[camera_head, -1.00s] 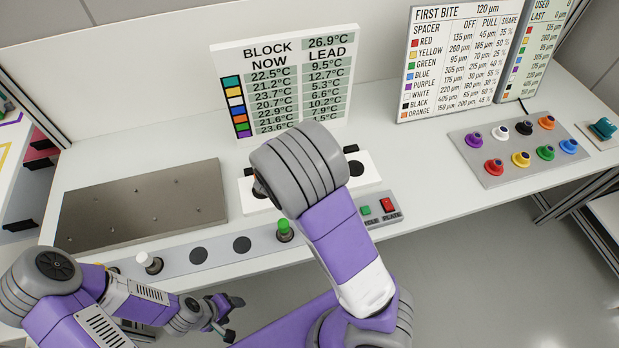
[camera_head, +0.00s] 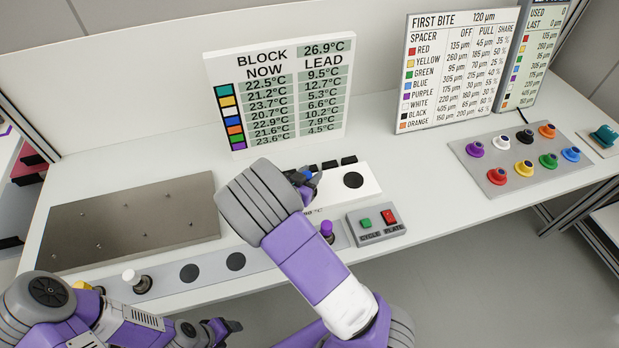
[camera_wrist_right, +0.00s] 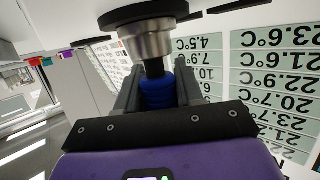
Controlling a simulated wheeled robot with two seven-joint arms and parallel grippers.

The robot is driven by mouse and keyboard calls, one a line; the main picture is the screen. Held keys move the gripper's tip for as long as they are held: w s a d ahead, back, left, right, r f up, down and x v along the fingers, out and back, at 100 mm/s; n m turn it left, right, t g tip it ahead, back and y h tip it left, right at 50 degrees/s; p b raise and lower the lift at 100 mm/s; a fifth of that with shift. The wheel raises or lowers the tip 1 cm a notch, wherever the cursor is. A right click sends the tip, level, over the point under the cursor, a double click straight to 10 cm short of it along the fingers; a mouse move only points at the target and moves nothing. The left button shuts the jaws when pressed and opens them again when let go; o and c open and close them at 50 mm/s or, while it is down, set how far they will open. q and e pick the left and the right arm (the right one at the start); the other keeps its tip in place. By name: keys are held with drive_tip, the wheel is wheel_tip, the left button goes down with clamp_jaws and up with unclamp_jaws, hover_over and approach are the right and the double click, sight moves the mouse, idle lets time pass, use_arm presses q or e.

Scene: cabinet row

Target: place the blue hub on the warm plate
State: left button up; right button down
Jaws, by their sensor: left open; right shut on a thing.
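My right gripper (camera_head: 312,180) is shut on the blue hub (camera_wrist_right: 157,93), over the middle of the white unit. Only a bit of blue (camera_head: 303,174) shows in the head view. In the right wrist view, a dark stem, a metal cylinder (camera_wrist_right: 145,44) and a black disc (camera_wrist_right: 140,12) line up with the hub. I cannot tell whether the disc belongs to it or lies under it. The white unit (camera_head: 374,194), with a °C marking and a round black spot (camera_head: 353,180), looks like the warm plate. My left gripper (camera_head: 228,326) is open and empty near the table's front edge.
The front strip holds a yellow hub (camera_head: 82,286), white hub (camera_head: 133,277), bare black spots (camera_head: 235,262) and purple hub (camera_head: 327,228). A button box (camera_head: 376,224) stands beside the unit. A brown metal plate (camera_head: 130,222) lies left. The temperature board (camera_head: 280,85) stands behind.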

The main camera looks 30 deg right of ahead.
drive_tip(key=shift+r, duration=0.15)
drive_tip(key=c, duration=1.2)
unclamp_jaws()
drive_tip(key=shift+f, duration=0.25)
drive_tip(key=o, duration=0.5)
